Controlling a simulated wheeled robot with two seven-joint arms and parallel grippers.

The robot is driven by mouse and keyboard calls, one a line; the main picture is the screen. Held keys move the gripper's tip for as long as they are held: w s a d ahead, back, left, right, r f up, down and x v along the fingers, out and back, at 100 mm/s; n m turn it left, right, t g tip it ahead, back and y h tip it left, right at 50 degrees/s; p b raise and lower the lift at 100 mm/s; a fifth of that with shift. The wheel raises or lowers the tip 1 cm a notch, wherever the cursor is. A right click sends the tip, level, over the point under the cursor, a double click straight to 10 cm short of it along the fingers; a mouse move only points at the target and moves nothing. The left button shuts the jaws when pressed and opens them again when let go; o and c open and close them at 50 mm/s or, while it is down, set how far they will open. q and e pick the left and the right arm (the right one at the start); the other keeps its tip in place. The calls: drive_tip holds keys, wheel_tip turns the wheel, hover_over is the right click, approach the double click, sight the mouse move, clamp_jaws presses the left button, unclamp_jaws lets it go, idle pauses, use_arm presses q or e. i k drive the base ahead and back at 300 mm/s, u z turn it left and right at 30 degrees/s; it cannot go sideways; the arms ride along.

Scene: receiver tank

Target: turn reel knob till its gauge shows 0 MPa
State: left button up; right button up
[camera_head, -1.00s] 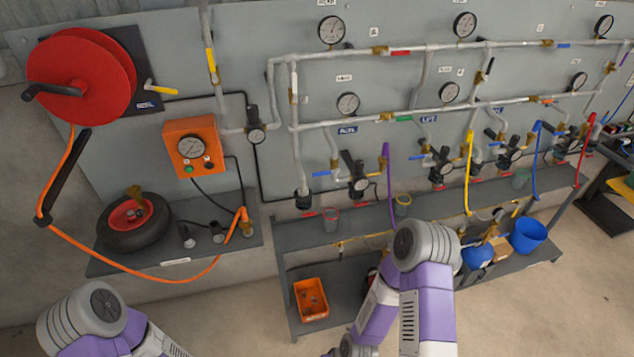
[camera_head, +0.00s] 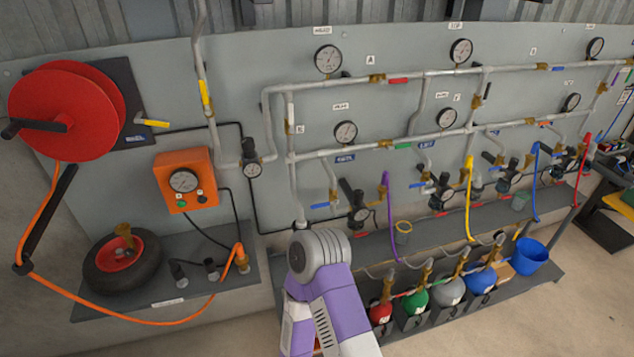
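A blue label that seems to read REEL (camera_head: 345,158) sits on the panel left of centre. Below it is a regulator with a black knob (camera_head: 350,190) and a small round gauge (camera_head: 360,214). Another black regulator knob (camera_head: 249,150) with a small gauge (camera_head: 252,170) sits further left, near the black line to the red hose reel (camera_head: 65,110). I cannot tell for sure which knob is the reel's. Both gauges are too small to read. Neither of my grippers is in view; only a grey and purple link of mine shows at the bottom middle.
An orange gauge box (camera_head: 185,180) and a shelf with a wheel (camera_head: 122,262) are at left. Hanging coloured hoses, including a purple one (camera_head: 388,215), cross the panel's right half. A lower shelf holds several coloured bottles and a blue bucket (camera_head: 529,256).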

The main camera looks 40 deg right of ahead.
sight(358, 195)
drive_tip(key=z, duration=0.2)
drive_tip(key=i, duration=0.6)
drive_tip(key=z, duration=0.6)
